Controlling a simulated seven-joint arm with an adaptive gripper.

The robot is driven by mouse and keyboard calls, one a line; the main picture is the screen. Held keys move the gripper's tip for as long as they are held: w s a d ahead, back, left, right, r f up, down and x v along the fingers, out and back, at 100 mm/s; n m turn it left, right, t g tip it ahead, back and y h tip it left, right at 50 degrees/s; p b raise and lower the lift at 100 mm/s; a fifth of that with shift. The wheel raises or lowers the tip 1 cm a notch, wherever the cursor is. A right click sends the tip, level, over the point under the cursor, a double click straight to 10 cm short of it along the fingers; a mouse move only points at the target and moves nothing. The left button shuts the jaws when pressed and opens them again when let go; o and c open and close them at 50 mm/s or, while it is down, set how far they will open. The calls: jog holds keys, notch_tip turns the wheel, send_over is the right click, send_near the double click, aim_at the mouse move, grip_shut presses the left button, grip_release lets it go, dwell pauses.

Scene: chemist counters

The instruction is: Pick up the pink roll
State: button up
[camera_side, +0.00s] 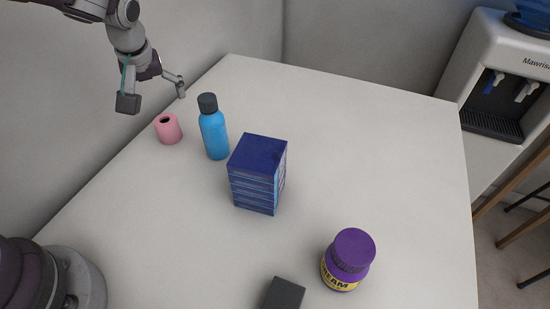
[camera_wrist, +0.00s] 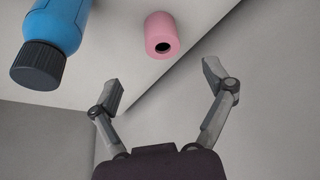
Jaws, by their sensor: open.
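The pink roll (camera_side: 168,128) stands upright on the white table near its left edge, its dark hole facing up. It also shows in the wrist view (camera_wrist: 161,33), at the top, beyond the fingertips. My gripper (camera_side: 153,95) is above the table's left edge in the side view, a little higher than the roll and apart from it. In the wrist view my gripper (camera_wrist: 163,86) has its two fingers spread wide with nothing between them.
A blue bottle (camera_side: 214,133) with a dark cap stands close right of the roll. A stack of dark blue boxes (camera_side: 257,174), a purple-lidded jar (camera_side: 348,260) and a dark block (camera_side: 284,293) are nearer the front. The table's right side (camera_side: 400,150) is clear.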

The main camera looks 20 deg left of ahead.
aim_at(165, 122)
jog(key=x, duration=1.1)
jog(key=shift+a, duration=0.1)
jog(key=shift+r, duration=0.1)
jog(key=shift+c, duration=0.3)
jog(key=c, duration=1.2)
jog(key=shift+r, duration=0.1)
